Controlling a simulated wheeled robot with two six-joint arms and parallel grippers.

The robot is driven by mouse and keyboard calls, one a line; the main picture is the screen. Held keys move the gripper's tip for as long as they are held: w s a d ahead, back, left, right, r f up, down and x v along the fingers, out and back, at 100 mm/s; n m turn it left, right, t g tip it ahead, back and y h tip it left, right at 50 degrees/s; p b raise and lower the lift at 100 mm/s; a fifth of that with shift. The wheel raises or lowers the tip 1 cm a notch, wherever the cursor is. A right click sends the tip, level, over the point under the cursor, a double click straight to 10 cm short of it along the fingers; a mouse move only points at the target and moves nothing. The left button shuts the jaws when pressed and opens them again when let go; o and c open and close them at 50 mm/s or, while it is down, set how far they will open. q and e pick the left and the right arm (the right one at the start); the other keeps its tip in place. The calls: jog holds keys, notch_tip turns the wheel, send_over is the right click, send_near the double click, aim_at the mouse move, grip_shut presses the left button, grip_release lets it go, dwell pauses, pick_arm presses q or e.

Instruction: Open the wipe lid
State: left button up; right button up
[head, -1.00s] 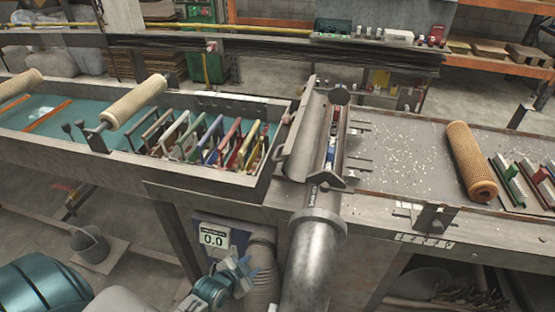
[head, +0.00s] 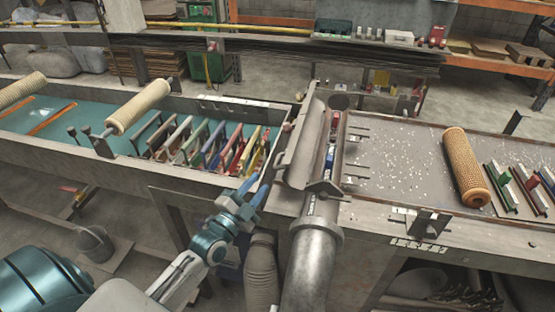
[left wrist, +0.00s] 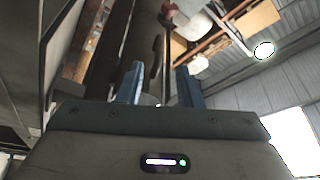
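The wipe lid, a long curved grey metal cover (head: 303,150), stands tilted along the left side of a narrow trough at the middle of the bench. A strip of the trough's inside with small blue and red items (head: 330,158) shows to its right. My left gripper (head: 253,190) is just left of the lid's near end, at about the bench edge. Its two blue fingers stand apart with nothing between them in the left wrist view (left wrist: 160,88). Whether a finger touches the lid is unclear. My right gripper is in neither view.
A grey pipe (head: 313,255) runs from the trough's near end. A green-floored tray (head: 95,115) with several coloured frames (head: 205,140) lies left. A speckled tray (head: 400,165) with a tan mesh tube (head: 465,165) lies right. A ribbed hose (head: 261,275) hangs below.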

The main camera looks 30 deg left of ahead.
aim_at(278, 159)
pick_arm(q)
jog(key=b+x, duration=0.2)
jog(key=x, duration=0.7)
jog(key=shift+x, duration=0.8)
grip_shut()
